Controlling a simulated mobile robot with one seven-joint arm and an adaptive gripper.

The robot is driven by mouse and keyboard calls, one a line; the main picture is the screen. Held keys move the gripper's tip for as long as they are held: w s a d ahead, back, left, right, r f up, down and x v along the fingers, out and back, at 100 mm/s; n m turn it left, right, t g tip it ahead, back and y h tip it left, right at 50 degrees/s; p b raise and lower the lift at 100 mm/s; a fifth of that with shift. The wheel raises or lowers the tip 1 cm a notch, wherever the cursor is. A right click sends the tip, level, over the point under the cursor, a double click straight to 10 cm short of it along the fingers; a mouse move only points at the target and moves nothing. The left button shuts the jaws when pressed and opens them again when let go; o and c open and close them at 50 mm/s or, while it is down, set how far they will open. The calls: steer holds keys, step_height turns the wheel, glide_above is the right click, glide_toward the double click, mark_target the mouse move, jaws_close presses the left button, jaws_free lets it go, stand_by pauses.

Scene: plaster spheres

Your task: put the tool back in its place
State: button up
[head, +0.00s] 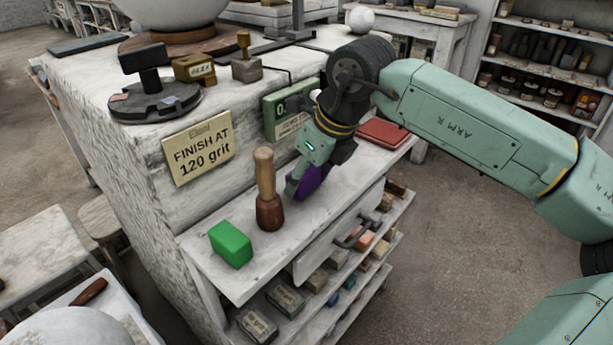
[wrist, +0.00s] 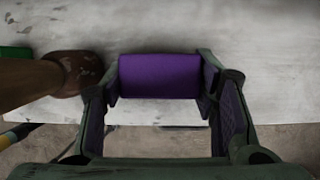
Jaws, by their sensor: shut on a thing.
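My gripper (head: 301,188) reaches down over a white shelf ledge and is shut on a purple block (head: 312,181). In the wrist view the purple block (wrist: 159,76) sits between the two fingers (wrist: 160,88). The fingers hide part of the block in the head view, and I cannot tell whether it touches the ledge. No other tool is in the gripper. A wooden-handled tool with a dark brown base (head: 269,209) stands upright on the ledge just left of my gripper; it also shows at the left of the wrist view (wrist: 75,72).
A green block (head: 230,244) lies at the ledge's left front. A red flat box (head: 384,132) is behind my gripper on the right. A drawer with a dark handle (head: 335,243) is below the ledge.

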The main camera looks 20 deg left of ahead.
steer(key=shift+f, duration=0.8)
steer(key=shift+f, duration=0.1)
steer(key=o, duration=1.3)
steer(key=shift+r, duration=0.25)
steer(key=shift+d+r, duration=0.2)
steer(key=shift+r, duration=0.1)
steer(key=b+v, duration=0.2)
steer(key=v, duration=0.9)
